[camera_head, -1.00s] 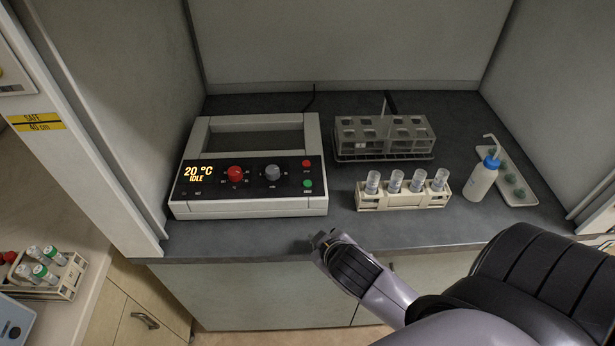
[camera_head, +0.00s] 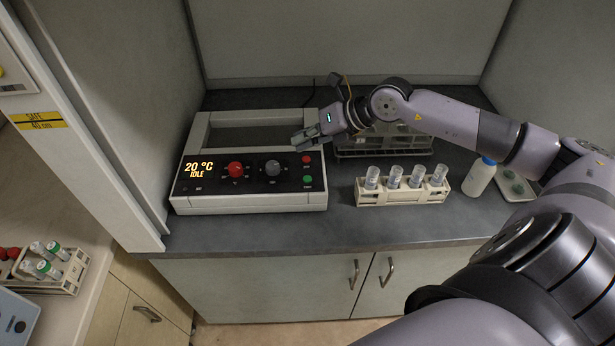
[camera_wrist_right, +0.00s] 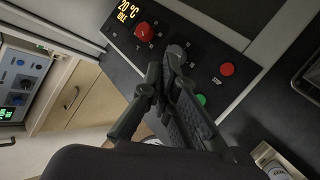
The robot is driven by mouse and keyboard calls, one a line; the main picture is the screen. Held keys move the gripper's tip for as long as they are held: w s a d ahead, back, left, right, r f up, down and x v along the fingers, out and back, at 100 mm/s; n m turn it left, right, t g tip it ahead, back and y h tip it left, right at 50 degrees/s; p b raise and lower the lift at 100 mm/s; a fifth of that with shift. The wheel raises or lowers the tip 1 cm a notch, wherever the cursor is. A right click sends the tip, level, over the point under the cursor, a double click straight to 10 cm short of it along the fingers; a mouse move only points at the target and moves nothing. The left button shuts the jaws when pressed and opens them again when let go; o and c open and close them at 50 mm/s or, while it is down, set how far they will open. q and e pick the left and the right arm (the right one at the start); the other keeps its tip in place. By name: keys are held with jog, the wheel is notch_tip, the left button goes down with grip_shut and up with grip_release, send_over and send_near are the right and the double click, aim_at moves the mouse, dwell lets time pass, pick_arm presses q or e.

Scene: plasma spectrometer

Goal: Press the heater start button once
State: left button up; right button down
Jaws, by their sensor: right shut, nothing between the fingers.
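The heater (camera_head: 250,205) is a white block with a black panel at the left of the bench. Its display reads 20 °C and IDLE. The panel has a red knob (camera_head: 235,169), a grey knob (camera_head: 272,168), a small red button (camera_head: 306,160) and a green button (camera_head: 307,180) at its right end. My right gripper (camera_head: 298,141) is shut and empty, above the panel's back right part, behind the red button. In the right wrist view its fingers (camera_wrist_right: 172,62) partly cover the grey knob, while the green button (camera_wrist_right: 201,99) shows beside them. My left gripper is out of view.
A white rack with several vials (camera_head: 402,197) stands right of the heater. A clear tube rack (camera_head: 385,150) is behind it, partly behind my right arm. A white bottle (camera_head: 479,178) stands at the right. The bench front (camera_head: 290,235) is clear.

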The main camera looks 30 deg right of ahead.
aim_at(309, 176)
jog(key=shift+d+f+h, duration=0.1)
jog(key=shift+d+h, duration=0.3)
jog(key=shift+d, duration=0.55)
jog(key=shift+f+b, duration=2.85)
jog(key=shift+f, duration=1.6)
jog(key=shift+s+f, duration=0.1)
jog(key=shift+f+b, duration=0.3)
jog(key=shift+b, duration=0.1)
